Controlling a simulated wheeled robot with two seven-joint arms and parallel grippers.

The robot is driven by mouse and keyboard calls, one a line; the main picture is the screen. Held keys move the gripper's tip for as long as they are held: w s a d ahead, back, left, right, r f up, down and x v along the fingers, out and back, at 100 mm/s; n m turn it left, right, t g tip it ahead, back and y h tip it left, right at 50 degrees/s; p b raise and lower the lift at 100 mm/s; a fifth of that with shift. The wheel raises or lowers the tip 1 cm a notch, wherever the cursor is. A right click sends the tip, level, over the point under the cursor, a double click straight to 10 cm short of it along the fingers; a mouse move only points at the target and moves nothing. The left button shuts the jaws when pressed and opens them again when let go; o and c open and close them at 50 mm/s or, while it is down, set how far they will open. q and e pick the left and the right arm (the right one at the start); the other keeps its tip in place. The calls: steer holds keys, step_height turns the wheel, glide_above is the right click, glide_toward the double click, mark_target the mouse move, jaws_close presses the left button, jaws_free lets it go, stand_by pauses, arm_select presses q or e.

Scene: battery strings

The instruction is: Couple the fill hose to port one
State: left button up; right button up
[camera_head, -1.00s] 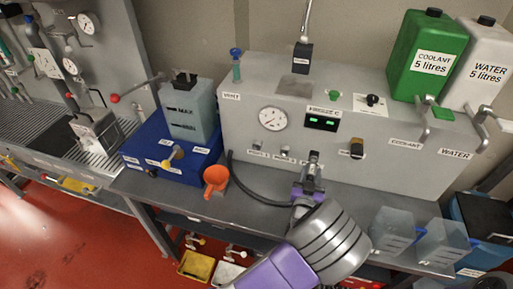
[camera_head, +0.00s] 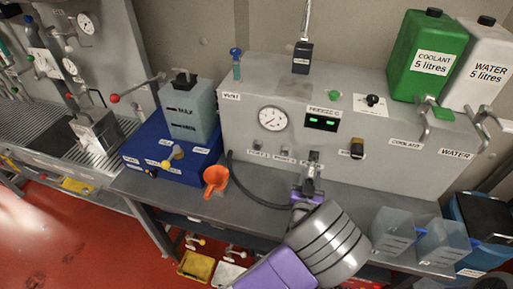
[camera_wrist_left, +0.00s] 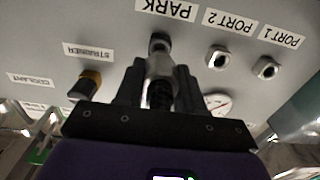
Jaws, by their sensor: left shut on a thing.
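My left gripper (camera_head: 312,172) is shut on the metal coupling (camera_wrist_left: 159,68) of the fill hose, at the front face of the grey unit. In the wrist view, which is upside down, the coupling points at the fitting under the PARK label; whether it is fully seated there I cannot tell. The black hose (camera_head: 250,193) curves from the unit's left side toward my gripper. Port one (camera_wrist_left: 265,68) is a bare metal stub beside its PORT 1 label; it also shows in the head view (camera_head: 258,146). Port two (camera_wrist_left: 218,57), also bare, sits between port one and PARK. My right gripper is out of view.
A strainer knob (camera_head: 357,148) projects right of my gripper. The gauge (camera_head: 272,118) is above the ports. Clear grey containers (camera_head: 391,232) stand at the right front. The face before both ports looks clear.

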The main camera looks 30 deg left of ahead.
arm_select(q)
steer(key=shift+v, duration=2.4)
